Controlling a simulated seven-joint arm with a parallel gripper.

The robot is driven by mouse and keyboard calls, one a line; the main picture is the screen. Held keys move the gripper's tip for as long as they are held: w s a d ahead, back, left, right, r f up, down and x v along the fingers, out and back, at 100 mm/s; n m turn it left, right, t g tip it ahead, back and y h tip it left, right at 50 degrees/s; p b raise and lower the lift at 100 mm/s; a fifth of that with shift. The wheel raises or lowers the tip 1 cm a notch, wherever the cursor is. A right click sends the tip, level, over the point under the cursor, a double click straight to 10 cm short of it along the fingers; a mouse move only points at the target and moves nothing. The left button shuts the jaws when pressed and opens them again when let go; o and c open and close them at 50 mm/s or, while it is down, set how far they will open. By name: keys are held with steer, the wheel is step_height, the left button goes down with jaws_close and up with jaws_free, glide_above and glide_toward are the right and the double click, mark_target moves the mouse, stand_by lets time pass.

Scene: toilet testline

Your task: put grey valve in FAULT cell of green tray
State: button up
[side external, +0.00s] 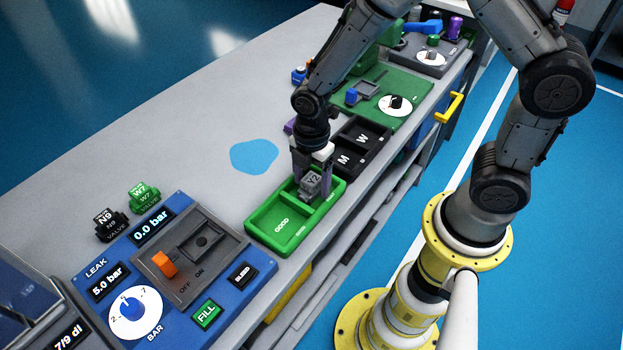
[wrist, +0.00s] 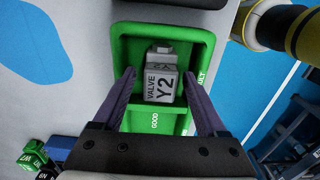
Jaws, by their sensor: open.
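The grey valve (side external: 315,184), marked Y2, is in the far cell of the green tray (side external: 262,236). In the wrist view the valve (wrist: 160,84) lies inside the cell beside the word FAULT, close to the divider. The other cell is marked GOOD and looks empty. My gripper (side external: 312,166) is over that far cell, pointing down. In the wrist view its two purple fingers (wrist: 159,78) are spread on either side of the valve, with a gap on each side.
A black tray marked M and W (side external: 360,140) stands just behind the green tray. A blue leak-test panel (side external: 160,285) is in front. A green valve (side external: 143,197) and a black valve (side external: 109,224) stand left of it. The grey bench around the blue patch (side external: 254,156) is clear.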

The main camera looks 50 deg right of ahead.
mark_target(312, 179)
steer(key=shift+r, duration=0.1)
step_height(312, 179, up, 12)
steer(key=s+d+r+m+t, duration=0.2)
steer(key=s+r+m, duration=0.4)
steer(key=m, duration=0.3)
steer(key=s+d+r+m+t, duration=0.3)
steer(key=s+d+r+m, duration=0.2)
steer(key=s+m, duration=0.4)
steer(key=shift+s+d+r+t, duration=0.15)
steer(key=shift+s+r+t, duration=0.05)
steer(key=shift+r+t, duration=0.15)
stand_by(0.4)
